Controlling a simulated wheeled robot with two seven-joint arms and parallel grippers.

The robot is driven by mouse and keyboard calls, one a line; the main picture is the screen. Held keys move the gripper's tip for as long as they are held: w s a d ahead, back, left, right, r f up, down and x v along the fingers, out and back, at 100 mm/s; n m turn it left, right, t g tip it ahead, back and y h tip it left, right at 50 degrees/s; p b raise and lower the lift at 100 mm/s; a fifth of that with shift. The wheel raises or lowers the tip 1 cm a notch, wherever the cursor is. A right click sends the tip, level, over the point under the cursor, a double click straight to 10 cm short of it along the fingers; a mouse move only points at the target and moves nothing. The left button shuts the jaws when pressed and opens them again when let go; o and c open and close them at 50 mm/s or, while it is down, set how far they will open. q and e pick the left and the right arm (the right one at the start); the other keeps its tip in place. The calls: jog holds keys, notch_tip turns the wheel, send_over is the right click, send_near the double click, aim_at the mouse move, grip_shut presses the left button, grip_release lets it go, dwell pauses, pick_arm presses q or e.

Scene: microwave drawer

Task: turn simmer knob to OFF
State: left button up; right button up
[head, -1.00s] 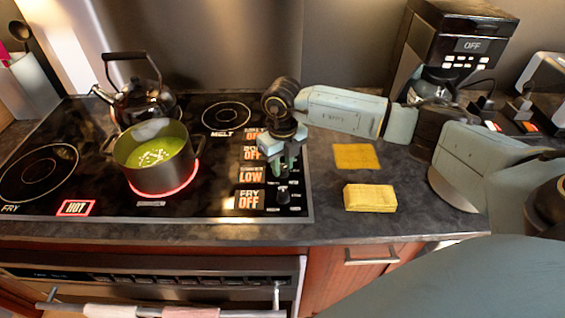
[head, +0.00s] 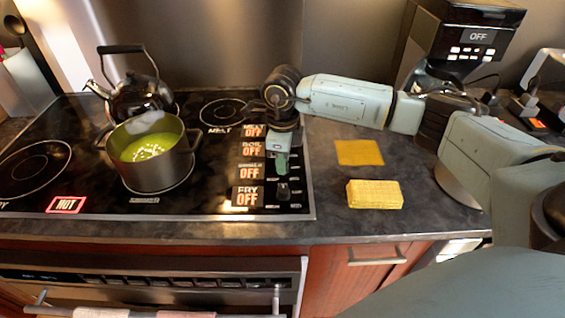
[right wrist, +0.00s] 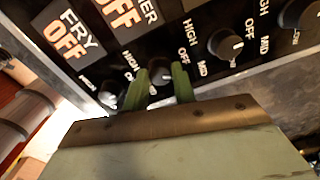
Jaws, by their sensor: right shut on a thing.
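My right gripper (head: 281,163) points down over the knob column on the right of the black stovetop. In the right wrist view its green fingers (right wrist: 161,76) are shut around the simmer knob (right wrist: 159,73), one on each side. The gripper hides that knob in the head view. The simmer display (head: 250,169) reads OFF in orange; part of it also shows in the right wrist view (right wrist: 120,14). The pot (head: 155,172) of green soup stands on the front burner, with no red glow under it. My left gripper is out of view.
The fry knob (head: 283,191) is close in front of my gripper, and the fry display (head: 247,196) reads OFF. A kettle (head: 140,98) stands behind the pot. A yellow sponge (head: 374,194) and a yellow cloth (head: 359,152) lie on the counter to the right.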

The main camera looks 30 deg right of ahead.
jog(key=n+b, duration=0.2)
jog(key=n, duration=0.3)
jog(key=shift+n, duration=0.3)
dwell(0.4)
jog(key=o, duration=1)
notch_tip(320, 180, up, 13)
jog(key=shift+r, duration=0.2)
